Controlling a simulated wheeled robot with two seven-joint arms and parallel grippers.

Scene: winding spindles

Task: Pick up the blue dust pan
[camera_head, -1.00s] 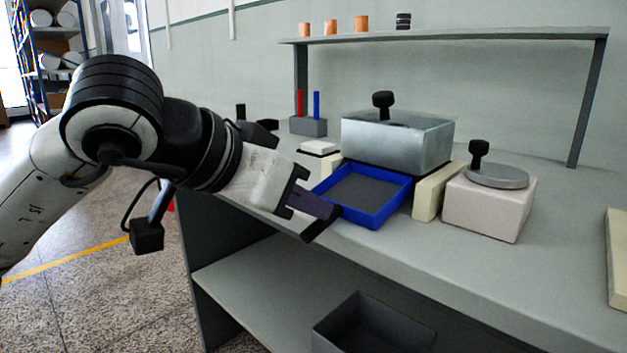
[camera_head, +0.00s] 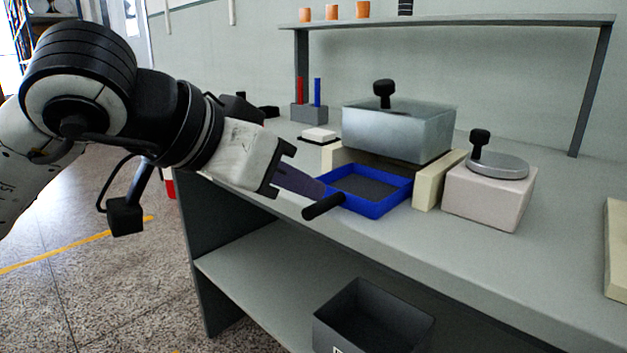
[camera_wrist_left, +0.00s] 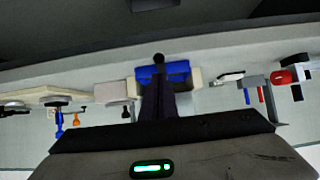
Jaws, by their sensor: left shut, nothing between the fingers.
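The blue dust pan (camera_head: 370,208) is a shallow blue tray with a grey inside and a short black handle (camera_head: 323,206). It sits on the bench, in front of and partly under the metal box, between two cream blocks. My left gripper (camera_head: 318,190) has its dark fingers shut with nothing between them. The fingertips lie at the pan's left corner, just behind the handle in the picture; I cannot tell if they touch. In the left wrist view the blue pan (camera_wrist_left: 179,69) shows beyond the shut fingers (camera_wrist_left: 160,84), which hide part of it. My right gripper is out of view.
The metal box (camera_head: 398,135) with a black knob rests above the cream blocks (camera_head: 438,182). A pale block with a round metal lid (camera_head: 490,195) stands at right. A dark open bin (camera_head: 372,325) is on the lower shelf. The bench front is clear.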

